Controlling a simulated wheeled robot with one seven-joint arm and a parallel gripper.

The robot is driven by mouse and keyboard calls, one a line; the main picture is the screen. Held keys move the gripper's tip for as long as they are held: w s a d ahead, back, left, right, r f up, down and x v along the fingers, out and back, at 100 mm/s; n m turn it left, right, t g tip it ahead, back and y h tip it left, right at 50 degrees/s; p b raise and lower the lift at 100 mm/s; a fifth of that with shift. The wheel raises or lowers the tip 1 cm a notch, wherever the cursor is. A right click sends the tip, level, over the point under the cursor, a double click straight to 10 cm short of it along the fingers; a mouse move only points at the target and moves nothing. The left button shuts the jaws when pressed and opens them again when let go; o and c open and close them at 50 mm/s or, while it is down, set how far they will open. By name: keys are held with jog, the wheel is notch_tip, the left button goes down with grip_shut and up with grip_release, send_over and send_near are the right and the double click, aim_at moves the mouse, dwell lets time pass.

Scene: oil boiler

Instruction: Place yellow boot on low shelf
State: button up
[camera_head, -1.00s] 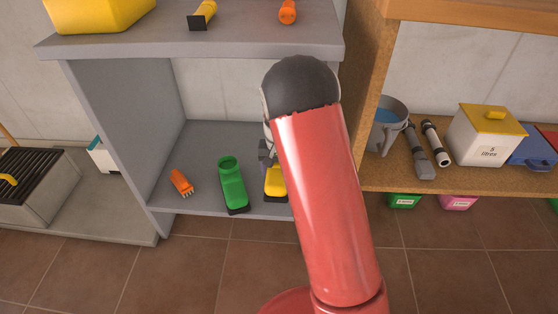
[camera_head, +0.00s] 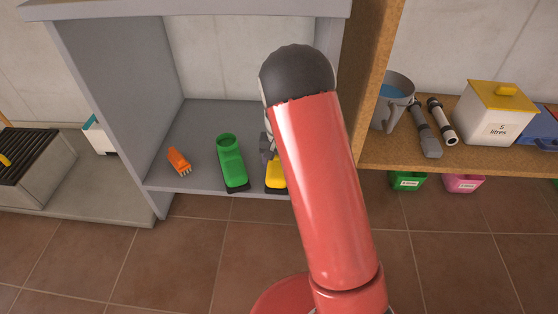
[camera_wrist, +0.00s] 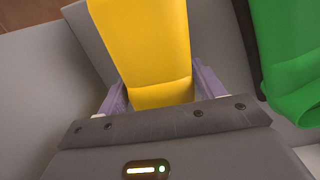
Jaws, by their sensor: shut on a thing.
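The yellow boot (camera_wrist: 150,50) is between my gripper's purple fingers (camera_wrist: 160,95) in the wrist view, and my gripper is shut on it. In the head view the yellow boot (camera_head: 275,174) shows only in part, at the front of the low grey shelf (camera_head: 200,145), mostly hidden by my red arm. The boot is at shelf level; I cannot tell whether its sole bears fully on the shelf. My gripper (camera_head: 267,150) is just behind the boot there, largely hidden by my arm.
A green boot (camera_head: 231,163) stands left of the yellow boot, close by. An orange brush-like item (camera_head: 179,161) lies farther left. A grey side wall (camera_head: 115,100) and a wooden shelf unit (camera_head: 450,150) flank the shelf. Free room lies behind the boots.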

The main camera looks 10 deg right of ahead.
jog(key=shift+f+b, duration=0.35)
jog(key=shift+f, duration=0.2)
jog(key=o, duration=1.2)
notch_tip(320, 180, up, 8)
jog(key=shift+f+p, duration=0.1)
jog(key=shift+p, duration=0.8)
